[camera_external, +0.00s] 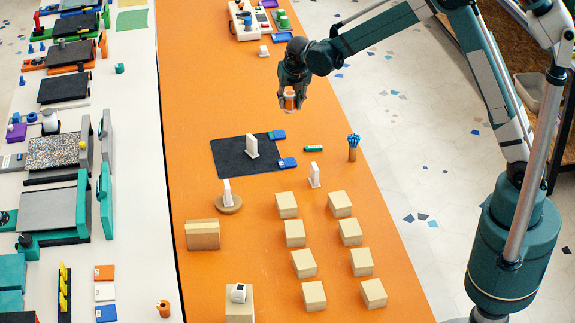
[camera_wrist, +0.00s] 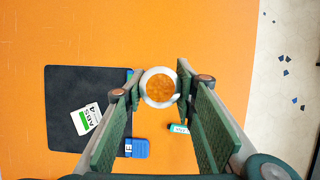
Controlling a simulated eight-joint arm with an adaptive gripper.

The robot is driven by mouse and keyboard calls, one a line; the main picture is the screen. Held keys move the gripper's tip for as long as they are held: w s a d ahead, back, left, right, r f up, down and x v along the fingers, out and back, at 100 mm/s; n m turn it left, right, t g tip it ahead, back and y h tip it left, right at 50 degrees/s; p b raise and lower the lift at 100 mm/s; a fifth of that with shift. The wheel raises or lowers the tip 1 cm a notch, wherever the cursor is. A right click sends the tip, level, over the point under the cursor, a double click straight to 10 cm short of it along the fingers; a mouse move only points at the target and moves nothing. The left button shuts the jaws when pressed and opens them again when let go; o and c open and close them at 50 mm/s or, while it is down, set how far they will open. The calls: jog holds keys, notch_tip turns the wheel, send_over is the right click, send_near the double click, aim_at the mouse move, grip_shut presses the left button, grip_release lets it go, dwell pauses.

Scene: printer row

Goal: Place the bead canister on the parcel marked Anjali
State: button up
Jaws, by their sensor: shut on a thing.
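My gripper (camera_external: 290,98) is shut on the bead canister (camera_external: 290,104), which has a pale rim and orange contents. It is held above the orange table, beyond the dark mat. In the wrist view the canister (camera_wrist: 159,87) sits between the two fingers (camera_wrist: 157,88). Several plain cardboard boxes stand in two columns at the near right of the table, one of them here (camera_external: 303,263). A wider box (camera_external: 203,235) stands to their left, and another box (camera_external: 239,310) at the near edge has a small white object on top. I cannot read Anjali on any box.
A wooden disc (camera_external: 229,205) carries another white plate. A cup of blue sticks (camera_external: 353,149) stands at right. Printers line the white table at left.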

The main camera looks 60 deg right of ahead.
jog(key=a+r+n+p, duration=0.2)
jog(key=a, duration=1.4)
jog(key=a+r+n+p, duration=0.1)
jog(key=a+r+p, duration=0.1)
jog(key=a, duration=1.5)
jog(key=s+a+r+n+p, duration=0.1)
jog(key=s+a, duration=0.2)
jog(key=a, duration=0.7)
jog(key=s+a+r+n+y+p, duration=0.1)
jog(key=s+a, duration=0.2)
jog(key=a, duration=0.7)
jog(key=s+a+r+n+t+y+p, duration=0.1)
jog(key=s+a, duration=0.2)
jog(key=a, duration=0.6)
jog(key=shift+s+a, duration=0.35)
jog(key=shift+a, duration=0.05)
send_near(198, 223)
jog(key=shift+w+d+f, duration=0.1)
jog(key=shift+w+f, duration=0.1)
jog(key=shift+w, duration=0.25)
jog(key=shift+w+f, duration=0.15)
jog(key=shift+w, duration=0.3)
jog(key=shift+f, duration=0.1)
jog(key=shift+f, duration=1.75)
jog(key=shift+f, duration=0.15)
